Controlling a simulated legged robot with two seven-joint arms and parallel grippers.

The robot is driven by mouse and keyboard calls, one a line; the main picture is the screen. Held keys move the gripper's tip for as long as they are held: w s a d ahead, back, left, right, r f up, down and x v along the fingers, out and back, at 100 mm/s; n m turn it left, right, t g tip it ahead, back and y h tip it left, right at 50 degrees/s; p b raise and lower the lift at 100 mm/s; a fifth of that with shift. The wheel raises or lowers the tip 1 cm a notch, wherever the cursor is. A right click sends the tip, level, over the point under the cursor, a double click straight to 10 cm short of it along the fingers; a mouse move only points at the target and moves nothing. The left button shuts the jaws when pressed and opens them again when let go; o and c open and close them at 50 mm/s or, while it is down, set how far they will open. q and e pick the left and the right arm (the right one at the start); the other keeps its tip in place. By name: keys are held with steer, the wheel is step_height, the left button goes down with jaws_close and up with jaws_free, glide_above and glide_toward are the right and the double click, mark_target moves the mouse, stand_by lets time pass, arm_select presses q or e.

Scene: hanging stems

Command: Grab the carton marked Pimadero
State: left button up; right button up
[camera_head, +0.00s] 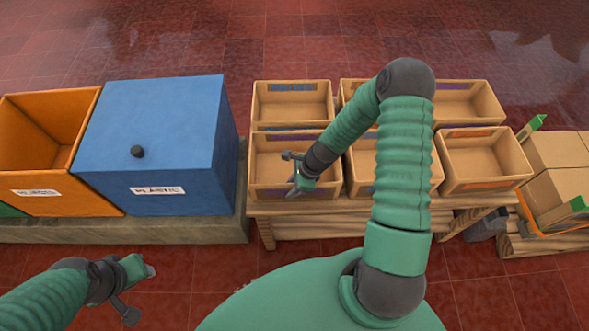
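No marking that reads Pimadero is legible in this view. Several open, shallow tan cartons stand in two rows on a wooden stand, with small coloured labels too small to read. They include a back left carton (292,102), a front left carton (267,164), a back right carton (470,103) and a front right carton (487,160). My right gripper (291,175) is open and empty over the front left carton; I cannot tell its height. My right arm hides much of the middle cartons. My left gripper (141,291) appears open and empty, low at the left, away from the cartons.
A blue lidded bin (155,140) and an open orange bin (50,150) stand left on a stone ledge (200,230). Closed cardboard boxes (560,150) with green corner pieces sit at the right edge. Red tiled floor (190,275) lies clear in front of the ledge.

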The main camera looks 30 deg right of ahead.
steer(key=shift+a, duration=0.2)
steer(key=shift+s+r, duration=0.1)
steer(key=shift+s, duration=0.05)
steer(key=shift+c, duration=0.9)
steer(key=shift+d, duration=0.35)
jaws_close()
steer(key=shift+a, duration=0.1)
